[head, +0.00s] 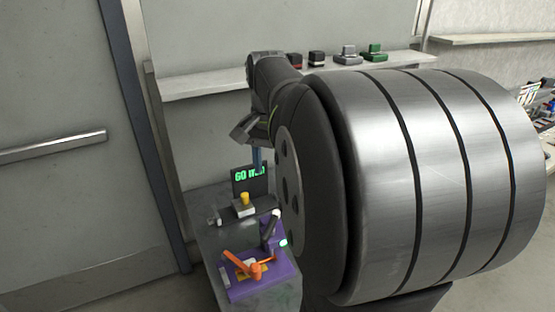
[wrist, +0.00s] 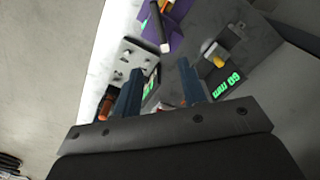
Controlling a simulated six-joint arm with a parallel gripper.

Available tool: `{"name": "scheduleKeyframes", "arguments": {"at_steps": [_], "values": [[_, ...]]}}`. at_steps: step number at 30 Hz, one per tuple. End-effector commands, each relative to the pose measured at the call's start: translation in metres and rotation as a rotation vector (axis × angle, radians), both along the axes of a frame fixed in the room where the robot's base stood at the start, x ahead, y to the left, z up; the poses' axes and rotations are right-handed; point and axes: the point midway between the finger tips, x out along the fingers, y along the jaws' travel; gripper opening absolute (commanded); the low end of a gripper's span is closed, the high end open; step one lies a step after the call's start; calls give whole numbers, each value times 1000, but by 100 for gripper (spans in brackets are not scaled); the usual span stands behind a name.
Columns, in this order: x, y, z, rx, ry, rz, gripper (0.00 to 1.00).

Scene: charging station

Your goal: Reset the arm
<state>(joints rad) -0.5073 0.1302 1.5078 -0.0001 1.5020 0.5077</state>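My arm reaches over the charging station bench, and my gripper (head: 257,157) hangs above its far end, behind the display. In the wrist view my gripper (wrist: 161,66) has its two blue fingers spread apart with nothing held between them. A display reading "60 min" (head: 248,178) stands on the bench, with a yellow-topped grey block (head: 244,205) in front of it; the display (wrist: 229,83) also shows in the wrist view. A purple base (head: 280,272) with an orange lever (head: 243,264) sits at the near end.
A grey door (head: 80,200) is at left. My large metallic arm link hides much of the right side.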

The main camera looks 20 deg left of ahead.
Motion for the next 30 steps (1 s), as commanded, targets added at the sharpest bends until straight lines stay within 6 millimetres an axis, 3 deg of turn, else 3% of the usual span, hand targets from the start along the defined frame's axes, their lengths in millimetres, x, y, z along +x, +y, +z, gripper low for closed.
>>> {"name": "scheduleKeyframes", "arguments": {"at_steps": [14,20,30], "values": [[0,0,-6,-1,2,0,38],[-1,0,-34,-2,4,0,38],[-1,0,-102,-3,5,0,38]]}}
